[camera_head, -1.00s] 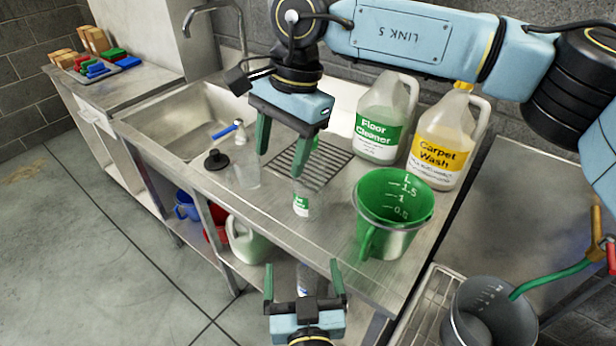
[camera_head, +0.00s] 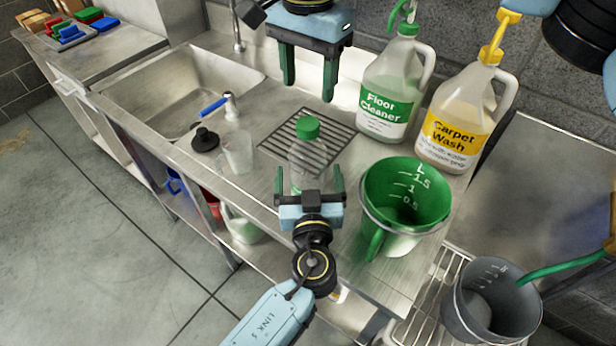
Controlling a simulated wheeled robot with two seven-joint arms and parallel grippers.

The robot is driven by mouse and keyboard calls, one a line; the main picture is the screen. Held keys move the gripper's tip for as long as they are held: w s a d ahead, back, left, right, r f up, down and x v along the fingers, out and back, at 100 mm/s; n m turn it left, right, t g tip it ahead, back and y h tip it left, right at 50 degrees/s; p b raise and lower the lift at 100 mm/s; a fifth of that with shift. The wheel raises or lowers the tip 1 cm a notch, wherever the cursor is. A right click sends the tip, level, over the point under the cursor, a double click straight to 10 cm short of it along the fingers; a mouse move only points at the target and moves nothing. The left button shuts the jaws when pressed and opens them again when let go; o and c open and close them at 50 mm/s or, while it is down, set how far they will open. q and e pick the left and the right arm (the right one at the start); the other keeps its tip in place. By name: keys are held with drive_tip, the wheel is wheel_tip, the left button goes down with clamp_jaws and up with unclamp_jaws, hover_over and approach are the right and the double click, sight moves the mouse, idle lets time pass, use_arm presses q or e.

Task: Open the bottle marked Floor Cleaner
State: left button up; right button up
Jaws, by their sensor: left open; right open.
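A large jug labelled Floor Cleaner (camera_head: 383,112) stands upright at the back of the steel counter, with a green pump top. A small clear bottle (camera_head: 307,158) with a green cap (camera_head: 307,128) stands upright on the counter in front of it; its lower part and any label are hidden behind my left gripper. My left gripper (camera_head: 310,170) is open, with a finger on either side of the small bottle's lower body; I cannot tell if they touch it. My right gripper (camera_head: 308,92) is open and empty, beyond and above the green cap.
A Carpet Wash jug (camera_head: 450,125) stands right of the Floor Cleaner jug. A green measuring jug (camera_head: 405,200) is close right of my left gripper. A clear cup (camera_head: 238,152) and black plunger-like piece (camera_head: 205,140) are left, near the sink (camera_head: 180,95). A grey bucket (camera_head: 490,300) is lower right.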

use_arm(q)
drive_tip(key=shift+w, duration=1.3)
use_arm(e)
drive_tip(key=shift+w, duration=0.1)
use_arm(q)
drive_tip(key=shift+c, duration=0.4)
